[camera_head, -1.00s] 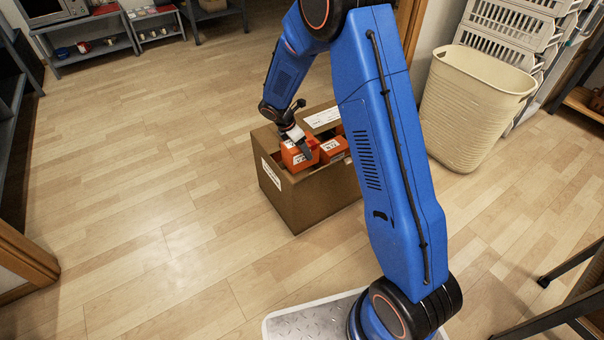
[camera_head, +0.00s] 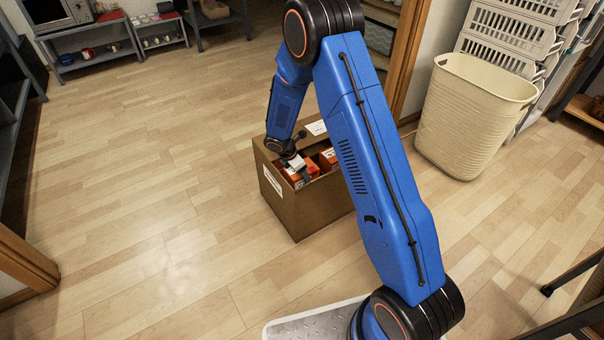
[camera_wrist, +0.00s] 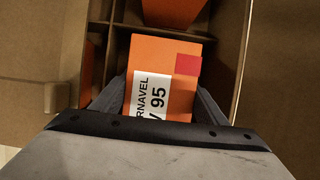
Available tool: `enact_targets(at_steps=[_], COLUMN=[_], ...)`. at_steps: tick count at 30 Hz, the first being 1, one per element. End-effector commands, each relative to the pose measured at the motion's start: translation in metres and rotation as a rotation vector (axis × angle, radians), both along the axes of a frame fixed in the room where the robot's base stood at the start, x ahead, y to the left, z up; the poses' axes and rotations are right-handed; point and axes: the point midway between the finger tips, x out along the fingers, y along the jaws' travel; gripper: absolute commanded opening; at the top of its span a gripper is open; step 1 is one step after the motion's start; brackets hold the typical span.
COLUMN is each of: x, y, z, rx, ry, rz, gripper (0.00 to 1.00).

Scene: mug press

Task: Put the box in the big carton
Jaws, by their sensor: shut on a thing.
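The big carton (camera_head: 312,212) is an open brown cardboard box on the floor, with a white label on its side. My gripper (camera_head: 298,174) reaches down into its left part. It is shut on an orange box (camera_wrist: 170,70) with a white label and a red patch, one finger at each side. In the head view the held box (camera_head: 291,181) is mostly below the carton's rim. Whether it touches the carton's bottom is hidden. Another orange box (camera_head: 328,159) sits in the carton to the right, and one shows ahead in the wrist view (camera_wrist: 175,12).
Cardboard dividers (camera_wrist: 150,35) split the carton into compartments. A cream basket (camera_head: 470,115) stands to the right near white stacked crates (camera_head: 507,38). Low shelves (camera_head: 95,40) with mugs are at the back left. The floor left of the carton is clear.

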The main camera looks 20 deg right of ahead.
Motion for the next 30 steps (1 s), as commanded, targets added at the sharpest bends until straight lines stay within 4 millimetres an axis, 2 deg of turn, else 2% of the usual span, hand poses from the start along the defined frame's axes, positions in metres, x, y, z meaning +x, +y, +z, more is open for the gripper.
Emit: enact_targets(at_steps=[7, 8, 10, 22, 26, 30], x=[0.000, 0.000, 0.000, 0.000, -0.001, -0.004], y=[0.000, 0.000, 0.000, 0.001, 0.007, 0.017], z=[-0.002, -0.002, -0.002, 0.003, 0.018, 0.043], rx=[0.000, 0.000, 0.000, 0.000, 0.000, 0.001], ry=[0.000, 0.000, 0.000, -0.001, -0.003, -0.004], rz=[0.000, 0.000, 0.000, -0.001, 0.001, 0.000], gripper=[0.36, 0.69, 0.86, 0.86, 0.86, 0.86])
